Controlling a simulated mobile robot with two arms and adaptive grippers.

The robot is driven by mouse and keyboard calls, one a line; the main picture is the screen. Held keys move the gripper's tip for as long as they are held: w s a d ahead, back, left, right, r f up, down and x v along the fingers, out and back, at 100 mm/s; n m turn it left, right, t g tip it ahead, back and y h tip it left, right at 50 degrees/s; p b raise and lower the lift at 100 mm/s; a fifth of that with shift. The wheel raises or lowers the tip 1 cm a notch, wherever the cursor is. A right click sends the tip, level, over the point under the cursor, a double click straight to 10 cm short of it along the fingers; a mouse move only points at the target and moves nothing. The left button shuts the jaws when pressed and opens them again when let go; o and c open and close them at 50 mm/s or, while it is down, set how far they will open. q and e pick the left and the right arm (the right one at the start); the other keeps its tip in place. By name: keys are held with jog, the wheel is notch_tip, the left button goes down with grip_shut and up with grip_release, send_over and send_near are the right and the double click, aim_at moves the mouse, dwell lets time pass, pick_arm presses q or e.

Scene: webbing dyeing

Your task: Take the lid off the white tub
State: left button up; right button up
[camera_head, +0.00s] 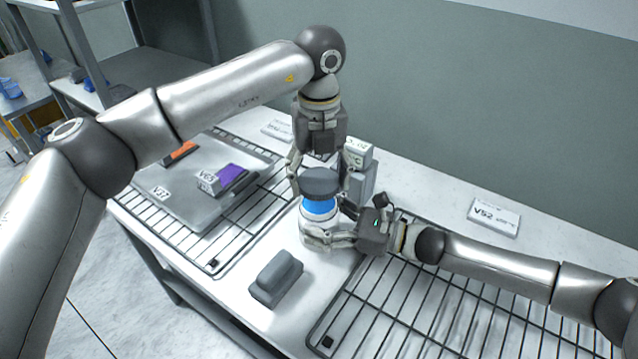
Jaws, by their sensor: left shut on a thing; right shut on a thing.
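The white tub (313,223) stands upright on the table between the two wire racks, with a blue band round its upper part. Its dark grey round lid (320,181) is directly above the blue band; I cannot tell whether the two still touch. My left gripper (319,187) points down from above, its fingers shut on the lid from both sides. My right gripper (326,228) reaches in from the right and is shut on the tub's body. The tub's right side is partly hidden by that gripper.
A grey block (276,279) lies in front of the tub. Grey boxes (361,170) stand close behind it. A grey tray (165,196) with purple and orange-topped blocks sits on the left rack. The right rack (420,315) is empty beneath my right arm. A V52 label block (494,217) lies behind it.

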jog(key=o, duration=2.1)
jog(key=shift+c, duration=0.2)
jog(key=shift+d, duration=0.15)
jog(key=v, duration=1.1)
jog(key=shift+s+d, duration=0.15)
jog(key=shift+d, duration=0.2)
jog(key=shift+s, duration=0.1)
